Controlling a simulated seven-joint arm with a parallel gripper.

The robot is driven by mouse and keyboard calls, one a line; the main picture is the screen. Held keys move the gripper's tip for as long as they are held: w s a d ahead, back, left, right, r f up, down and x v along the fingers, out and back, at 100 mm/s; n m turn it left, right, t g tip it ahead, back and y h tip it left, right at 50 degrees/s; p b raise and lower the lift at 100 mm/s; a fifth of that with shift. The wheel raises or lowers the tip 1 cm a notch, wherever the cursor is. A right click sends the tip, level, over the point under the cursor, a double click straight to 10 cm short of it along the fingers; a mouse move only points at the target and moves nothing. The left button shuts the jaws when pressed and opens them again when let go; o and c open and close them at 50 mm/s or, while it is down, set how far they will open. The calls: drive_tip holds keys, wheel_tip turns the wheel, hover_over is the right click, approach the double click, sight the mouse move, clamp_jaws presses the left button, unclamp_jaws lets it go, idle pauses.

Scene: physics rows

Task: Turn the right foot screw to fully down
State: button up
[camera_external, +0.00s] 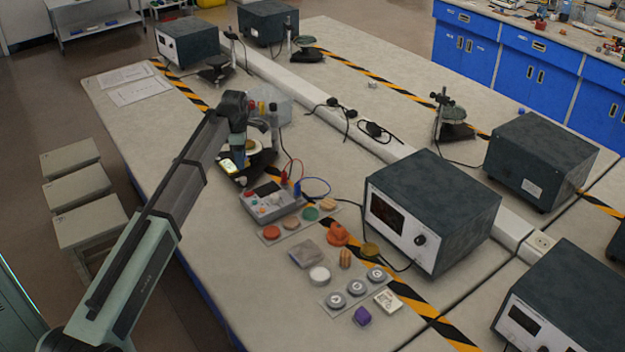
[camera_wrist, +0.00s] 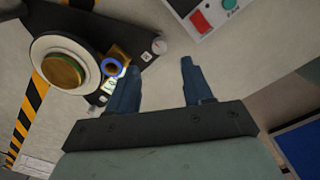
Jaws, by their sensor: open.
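An instrument with a black base (camera_wrist: 146,58) is at the upper left in the wrist view. It carries a white round platform (camera_wrist: 38,52) with a brass disc (camera_wrist: 64,71) and a blue ring (camera_wrist: 112,67) by a brass block. A small pale round knob (camera_wrist: 160,46), possibly the right foot screw, sits at the base's right corner, just beyond my fingertips. My gripper (camera_wrist: 160,66) is open, its blue fingers apart with nothing between them. In the external view my gripper (camera_external: 238,152) hangs at the instrument (camera_external: 258,164) and hides part of it.
A grey control box (camera_external: 270,203) with coloured buttons and cables stands close to the instrument; its corner shows in the wrist view (camera_wrist: 205,14). A clear bin (camera_external: 270,104) is behind. Discs, weights and a large power unit (camera_external: 432,210) occupy the table's right side.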

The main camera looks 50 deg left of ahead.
sight(243, 178)
wheel_tip(243, 178, down, 8)
drive_tip(key=shift+r, duration=0.25)
clamp_jaws()
idle(0.6)
